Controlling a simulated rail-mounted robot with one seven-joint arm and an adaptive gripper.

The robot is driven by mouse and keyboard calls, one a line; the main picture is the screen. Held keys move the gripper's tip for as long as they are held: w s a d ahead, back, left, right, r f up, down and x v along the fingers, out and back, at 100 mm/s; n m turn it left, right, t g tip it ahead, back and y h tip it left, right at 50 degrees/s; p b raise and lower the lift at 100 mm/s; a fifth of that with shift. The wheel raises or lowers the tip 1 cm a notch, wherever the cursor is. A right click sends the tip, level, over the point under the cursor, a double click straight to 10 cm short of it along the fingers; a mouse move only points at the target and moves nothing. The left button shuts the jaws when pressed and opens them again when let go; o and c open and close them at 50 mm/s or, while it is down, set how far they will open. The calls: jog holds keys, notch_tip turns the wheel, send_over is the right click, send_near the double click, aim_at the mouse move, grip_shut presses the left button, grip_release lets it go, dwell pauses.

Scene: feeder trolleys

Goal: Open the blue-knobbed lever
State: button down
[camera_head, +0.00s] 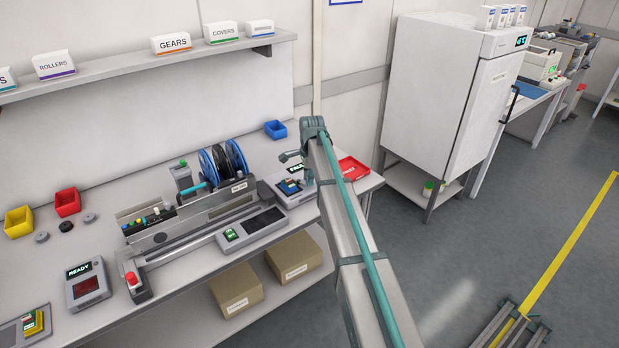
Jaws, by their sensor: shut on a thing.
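A row of small levers with coloured knobs (140,221) stands on the long grey feeder unit (185,230) on the bench at left. Yellow, green and blue tones show among the knobs. They are too small for me to tell the blue-knobbed lever's exact place or position. My arm rises from the bottom right to a grey-green joint (313,125) over the bench's right end. A small grey-green part juts out left of it. I cannot make out my gripper's fingers or what they hold; the arm hides what is behind it.
Red (67,202), yellow (18,222) and blue (275,129) bins are on the bench. A READY box (87,284) stands at front left. A white cabinet (455,90) is at right. Open floor lies beyond the bench.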

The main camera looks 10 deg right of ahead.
dwell(0.3)
jog(key=c, duration=1)
grip_release()
jog(key=shift+c, duration=0.2)
jog(key=shift+s+r, duration=0.1)
jog(key=shift+r, duration=0.05)
notch_tip(320, 180, up, 12)
jog(key=s, duration=0.1)
jog(key=shift+s, duration=0.3)
jog(key=shift+f, duration=0.2)
